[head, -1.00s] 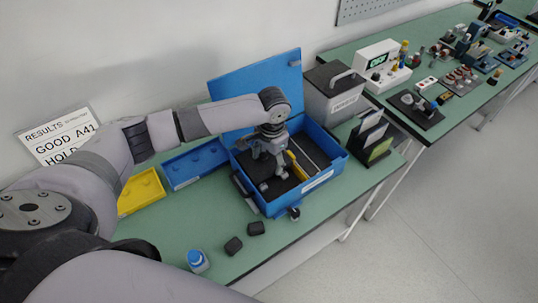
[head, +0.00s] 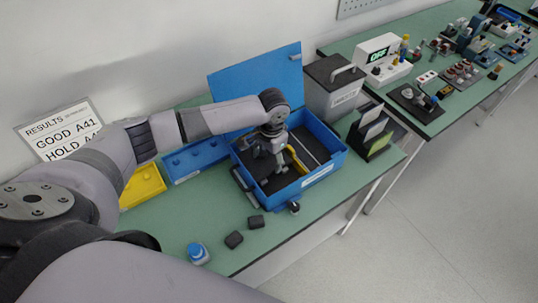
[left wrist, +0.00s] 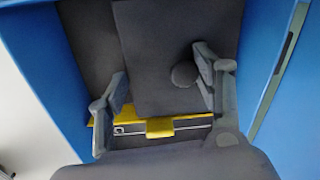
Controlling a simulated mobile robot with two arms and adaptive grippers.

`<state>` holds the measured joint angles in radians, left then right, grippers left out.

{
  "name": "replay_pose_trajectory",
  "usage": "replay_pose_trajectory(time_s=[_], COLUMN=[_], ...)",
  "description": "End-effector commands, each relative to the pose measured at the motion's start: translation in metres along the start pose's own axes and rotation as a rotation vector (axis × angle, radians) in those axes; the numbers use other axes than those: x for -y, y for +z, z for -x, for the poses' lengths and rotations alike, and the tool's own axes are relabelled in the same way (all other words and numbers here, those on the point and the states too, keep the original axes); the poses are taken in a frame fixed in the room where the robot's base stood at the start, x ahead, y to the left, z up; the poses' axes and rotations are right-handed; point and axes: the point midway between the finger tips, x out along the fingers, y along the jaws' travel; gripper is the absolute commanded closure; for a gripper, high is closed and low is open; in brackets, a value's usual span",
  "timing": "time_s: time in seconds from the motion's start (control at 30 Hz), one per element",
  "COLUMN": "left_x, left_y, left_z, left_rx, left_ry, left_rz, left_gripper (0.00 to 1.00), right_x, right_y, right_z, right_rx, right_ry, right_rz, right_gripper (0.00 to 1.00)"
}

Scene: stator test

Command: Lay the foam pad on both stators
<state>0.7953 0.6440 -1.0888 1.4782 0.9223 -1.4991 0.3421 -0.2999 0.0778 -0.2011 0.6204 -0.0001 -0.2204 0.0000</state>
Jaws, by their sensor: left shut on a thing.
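The foam pad (left wrist: 150,60) is a flat dark grey sheet with a round dark knob (left wrist: 185,74), inside the open blue case (head: 322,173). My left gripper (head: 276,160) reaches down into this case. In the left wrist view my left gripper (left wrist: 161,68) is shut on the foam pad, one finger at its left edge and the other over its right part by the knob. A yellow strip (left wrist: 160,127) and a metal bar lie just past the pad's edge. I cannot make out the stators; they may be hidden. My right gripper is not in view.
The case's blue lid (head: 255,85) stands open behind. A blue tray (head: 196,160) and a yellow tray (head: 143,187) lie left. Two dark blocks (head: 234,239) and a blue-capped jar (head: 197,253) sit in front. A grey box (head: 335,88) and a card rack (head: 373,137) stand right.

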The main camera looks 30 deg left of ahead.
Motion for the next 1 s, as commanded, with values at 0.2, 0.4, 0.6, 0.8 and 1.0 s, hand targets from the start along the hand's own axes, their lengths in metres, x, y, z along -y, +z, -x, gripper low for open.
replay_pose_trajectory(time_s=[0.2,0.4,0.6,0.8,1.0], left_x=[0.0,0.0,0.0,0.0,0.0], left_y=[0.0,0.0,0.0,0.0,-0.001], left_z=[0.0,0.0,0.0,0.0,0.018], left_rx=[-0.001,0.0,0.0,0.0,-0.003], left_ry=[0.0,0.0,0.0,0.0,0.001], left_rz=[0.0,0.001,0.001,0.001,0.001], left_gripper=[0.37,0.24,0.16,0.16,0.16], right_x=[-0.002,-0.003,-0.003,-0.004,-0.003], right_y=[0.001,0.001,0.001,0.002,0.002], right_z=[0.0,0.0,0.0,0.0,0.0], right_rx=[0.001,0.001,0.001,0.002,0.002], right_ry=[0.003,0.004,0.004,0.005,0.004], right_rz=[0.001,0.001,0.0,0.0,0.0], right_gripper=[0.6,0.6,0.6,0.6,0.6])
